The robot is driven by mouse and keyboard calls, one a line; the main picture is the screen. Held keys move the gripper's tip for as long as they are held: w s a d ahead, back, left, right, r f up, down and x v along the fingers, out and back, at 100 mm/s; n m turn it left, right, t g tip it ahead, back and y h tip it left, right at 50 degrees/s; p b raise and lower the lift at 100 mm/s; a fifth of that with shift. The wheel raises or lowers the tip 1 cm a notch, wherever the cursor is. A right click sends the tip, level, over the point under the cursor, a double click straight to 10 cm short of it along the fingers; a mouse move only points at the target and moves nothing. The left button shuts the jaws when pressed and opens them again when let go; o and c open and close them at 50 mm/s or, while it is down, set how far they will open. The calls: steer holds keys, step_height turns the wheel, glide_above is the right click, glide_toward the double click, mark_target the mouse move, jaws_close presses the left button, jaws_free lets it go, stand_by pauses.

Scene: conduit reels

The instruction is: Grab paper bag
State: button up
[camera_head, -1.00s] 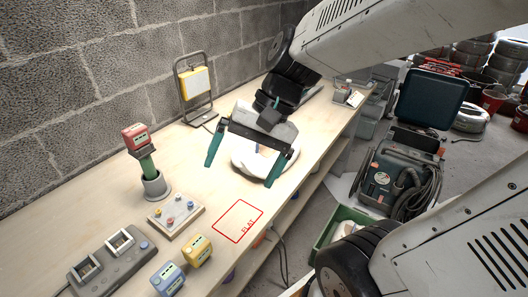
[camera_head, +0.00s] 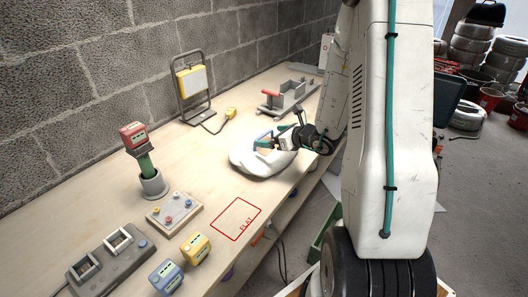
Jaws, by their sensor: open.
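A low, rounded white object (camera_head: 255,164), which may be the paper bag, lies on the light wooden bench beyond the red outlined square. I cannot make out its material. My gripper (camera_head: 262,141) is at its upper side, reaching in from the right with its teal fingers pointing left. It is open. I cannot tell whether the fingers touch the white object, and part of that object is hidden behind the gripper.
The red square (camera_head: 237,219) on the bench is empty. A yellow work lamp (camera_head: 191,80), a red block on a green post (camera_head: 134,135), a knob board (camera_head: 175,213), and yellow (camera_head: 196,249) and blue (camera_head: 167,278) blocks stand around. A grey fixture (camera_head: 288,96) lies behind.

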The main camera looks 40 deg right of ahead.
mark_target(265, 134)
steer(key=x, duration=0.6)
steer(key=shift+w, duration=0.25)
steer(key=c, duration=1.2)
steer(key=shift+o, duration=0.2)
steer(key=shift+r, duration=0.15)
